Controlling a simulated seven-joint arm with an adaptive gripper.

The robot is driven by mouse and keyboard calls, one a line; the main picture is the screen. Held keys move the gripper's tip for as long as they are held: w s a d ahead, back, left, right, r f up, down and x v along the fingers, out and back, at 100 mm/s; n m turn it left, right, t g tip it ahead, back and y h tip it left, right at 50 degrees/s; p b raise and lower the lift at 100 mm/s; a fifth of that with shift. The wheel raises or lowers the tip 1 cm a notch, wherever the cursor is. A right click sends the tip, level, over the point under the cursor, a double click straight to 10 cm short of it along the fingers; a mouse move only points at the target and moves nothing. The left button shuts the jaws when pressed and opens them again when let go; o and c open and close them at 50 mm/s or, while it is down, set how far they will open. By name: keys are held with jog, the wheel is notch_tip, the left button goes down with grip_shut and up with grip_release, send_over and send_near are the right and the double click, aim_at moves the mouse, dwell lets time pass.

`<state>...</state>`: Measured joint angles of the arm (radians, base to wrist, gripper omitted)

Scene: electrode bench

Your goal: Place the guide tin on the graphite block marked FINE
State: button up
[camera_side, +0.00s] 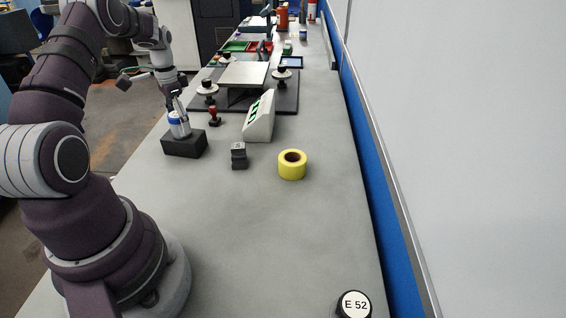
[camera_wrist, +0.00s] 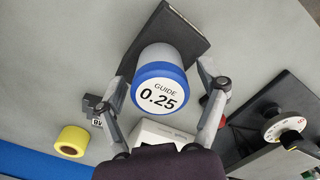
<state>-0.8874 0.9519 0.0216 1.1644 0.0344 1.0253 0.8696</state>
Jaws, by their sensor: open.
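The guide tin is a white can with a blue-rimmed lid reading GUIDE 0.25. In the side view the tin (camera_side: 179,125) is on or just over a dark block (camera_side: 184,145), at the left edge of the bench. In the wrist view the tin (camera_wrist: 159,82) stands in front of the dark block (camera_wrist: 178,32). No FINE mark shows on the block, so I cannot tell its label. My gripper (camera_side: 176,105) is open at the tin, with a finger on either side in the wrist view (camera_wrist: 163,85). Finger contact is unclear.
Small dark grey blocks (camera_side: 239,156) and a yellow tape roll (camera_side: 292,165) stand to the right. A red-handled stamp (camera_side: 214,117) and a white sloped case (camera_side: 259,117) stand behind. The front bench is mostly clear.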

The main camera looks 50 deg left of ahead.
notch_tip(320, 180, up, 11)
jog(key=shift+f, duration=0.1)
jog(key=w+d+r+t, duration=0.1)
jog(key=d+r, duration=0.2)
jog(key=d, duration=0.3)
jog(key=d+r+t+y, duration=0.1)
jog(key=d+r, duration=0.1)
jog(key=d, duration=0.3)
jog(key=w+d+r+t, duration=0.1)
jog(key=d+r, duration=0.2)
jog(key=d, duration=0.3)
jog(key=s+d+f+t+h, duration=0.1)
jog(key=s+d+f+t, duration=0.1)
jog(key=s+d, duration=0.5)
jog(key=d+f, duration=0.1)
jog(key=d, duration=0.1)
jog(key=shift+d+f+t, duration=0.3)
jog(key=shift+d+f, duration=0.05)
